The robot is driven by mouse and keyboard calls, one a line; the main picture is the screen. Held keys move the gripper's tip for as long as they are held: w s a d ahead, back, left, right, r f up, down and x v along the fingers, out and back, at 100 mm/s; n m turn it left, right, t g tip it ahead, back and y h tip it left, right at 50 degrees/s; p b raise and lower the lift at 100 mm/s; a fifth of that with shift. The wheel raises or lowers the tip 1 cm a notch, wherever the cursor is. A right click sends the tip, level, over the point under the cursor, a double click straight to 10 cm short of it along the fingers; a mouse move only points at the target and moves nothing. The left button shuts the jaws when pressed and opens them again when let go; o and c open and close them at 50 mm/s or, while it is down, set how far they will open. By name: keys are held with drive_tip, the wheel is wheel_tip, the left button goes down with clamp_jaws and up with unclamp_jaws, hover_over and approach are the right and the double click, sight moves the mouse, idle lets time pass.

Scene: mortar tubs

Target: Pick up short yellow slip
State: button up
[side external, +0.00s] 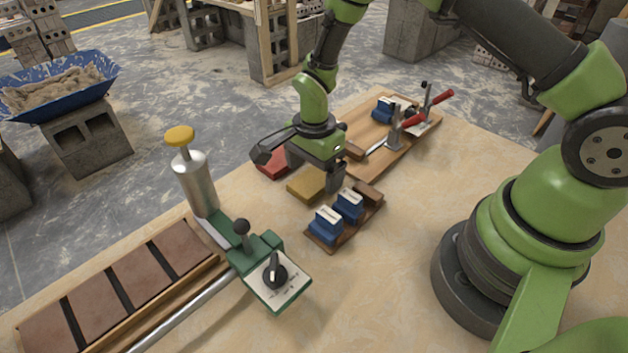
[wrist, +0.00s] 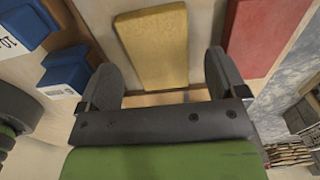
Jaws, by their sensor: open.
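The yellow slip (side external: 307,183) lies flat on the pale wooden table just left of and below my gripper in the side view. In the wrist view the yellow slip (wrist: 156,45) is a flat block straight ahead, with its near end between the lines of the two fingers. My gripper (side external: 313,172) is pointed down over the table beside the slip. In the wrist view my gripper (wrist: 163,80) is open with nothing between its fingers. Part of the slip is hidden behind the gripper in the side view.
A red slip (side external: 271,165) lies close by; it also shows in the wrist view (wrist: 265,35). Two blue blocks (side external: 326,225) stand on a wooden tray (side external: 335,240) nearby. A board (side external: 375,140) with a red-handled clamp (side external: 428,110) is behind. A green-headed fixture (side external: 265,265) stands front left.

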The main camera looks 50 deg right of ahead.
drive_tip(key=shift+f, duration=0.85)
drive_tip(key=c, duration=1.1)
drive_tip(key=shift+r, duration=0.15)
